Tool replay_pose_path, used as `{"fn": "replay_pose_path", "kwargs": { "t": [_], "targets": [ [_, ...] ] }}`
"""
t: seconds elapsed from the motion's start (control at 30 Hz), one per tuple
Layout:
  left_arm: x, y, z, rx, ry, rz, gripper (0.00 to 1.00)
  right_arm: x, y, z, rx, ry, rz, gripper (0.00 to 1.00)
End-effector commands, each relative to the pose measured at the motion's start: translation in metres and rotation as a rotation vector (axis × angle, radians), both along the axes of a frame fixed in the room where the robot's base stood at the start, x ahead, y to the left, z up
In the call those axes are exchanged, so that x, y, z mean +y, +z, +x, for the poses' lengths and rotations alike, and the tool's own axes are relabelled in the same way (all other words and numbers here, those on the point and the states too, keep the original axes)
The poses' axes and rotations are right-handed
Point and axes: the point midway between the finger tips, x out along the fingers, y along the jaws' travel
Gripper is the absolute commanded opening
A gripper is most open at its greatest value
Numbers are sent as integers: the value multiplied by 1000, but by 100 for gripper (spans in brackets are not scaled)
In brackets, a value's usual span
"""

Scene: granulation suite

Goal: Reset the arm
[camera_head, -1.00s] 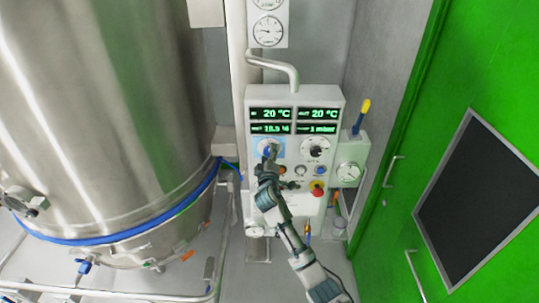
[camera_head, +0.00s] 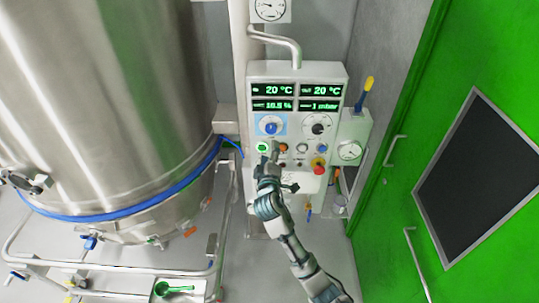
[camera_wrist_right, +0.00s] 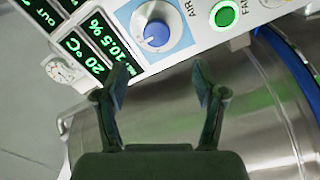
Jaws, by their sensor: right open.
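My right gripper (camera_head: 270,158) is in front of the lower left of the white control panel (camera_head: 254,75). In the right wrist view the right gripper (camera_wrist_right: 161,88) is open, with nothing between its two dark fingers. The blue knob on its light-blue plate (camera_head: 270,124) is above the gripper in the head view. The blue knob also shows in the right wrist view (camera_wrist_right: 156,33), beyond the fingertips and apart from them. A lit green button (camera_head: 263,147) is beside the gripper; it is labelled FAN in the wrist view (camera_wrist_right: 223,14). My left gripper is not in view.
A large steel vessel (camera_head: 110,100) with a blue band stands at the left. A green door (camera_head: 400,200) with a dark window is at the right. A red button (camera_head: 318,169) and a black knob (camera_head: 318,124) are on the panel. Pipe rails (camera_head: 110,268) run low at left.

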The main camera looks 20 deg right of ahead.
Motion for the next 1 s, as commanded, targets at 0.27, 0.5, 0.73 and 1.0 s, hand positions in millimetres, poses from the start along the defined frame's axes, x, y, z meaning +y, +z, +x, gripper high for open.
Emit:
{"fn": "replay_pose_path", "kwargs": {
  "t": [0.27, 0.5, 0.73, 1.0],
  "targets": [
    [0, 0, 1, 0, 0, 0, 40, 2, 0, -8, 0, 0, 0, 70],
    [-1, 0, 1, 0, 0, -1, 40, 2, 0, -8, 0, 0, 0, 70],
    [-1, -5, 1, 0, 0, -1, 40, 4, -42, -1, 58, 17, 14, 70],
    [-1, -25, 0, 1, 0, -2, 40, 7, -252, -7, 339, 85, 130, 70]
  ]
}}
